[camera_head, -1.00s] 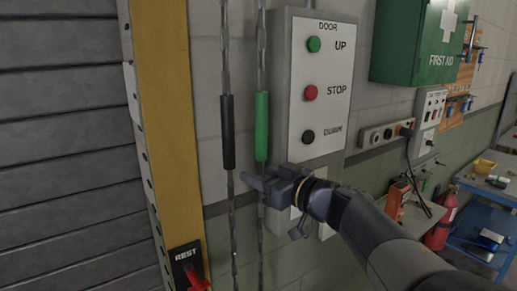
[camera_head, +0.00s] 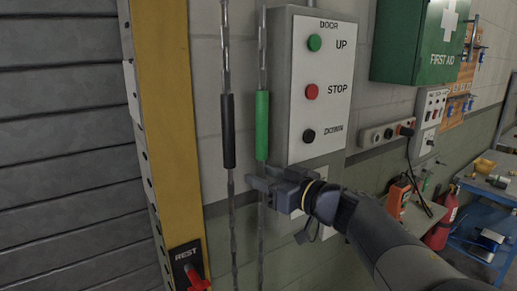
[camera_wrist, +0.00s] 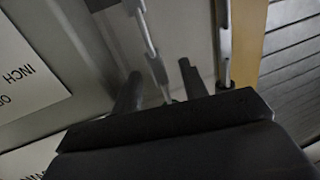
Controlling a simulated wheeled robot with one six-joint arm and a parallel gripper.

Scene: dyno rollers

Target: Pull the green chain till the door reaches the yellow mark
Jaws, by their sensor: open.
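The green chain hangs at the wall with a green sleeve (camera_head: 262,125). A chain with a black sleeve (camera_head: 228,130) hangs to its left. My gripper (camera_head: 257,184) is open at the green chain, just below its sleeve. In the wrist view, a chain (camera_wrist: 152,55) runs between the two fingers of my gripper (camera_wrist: 158,85), and another chain (camera_wrist: 224,45) hangs to the right, outside them. The grey slatted door (camera_head: 65,140) fills the left side. I see a yellow post (camera_head: 167,120) beside it, but cannot make out a separate yellow mark.
A door control box (camera_head: 318,85) with UP, STOP and a lower button is close above my gripper. A black REST plate with a red part (camera_head: 192,270) is at the post's foot.

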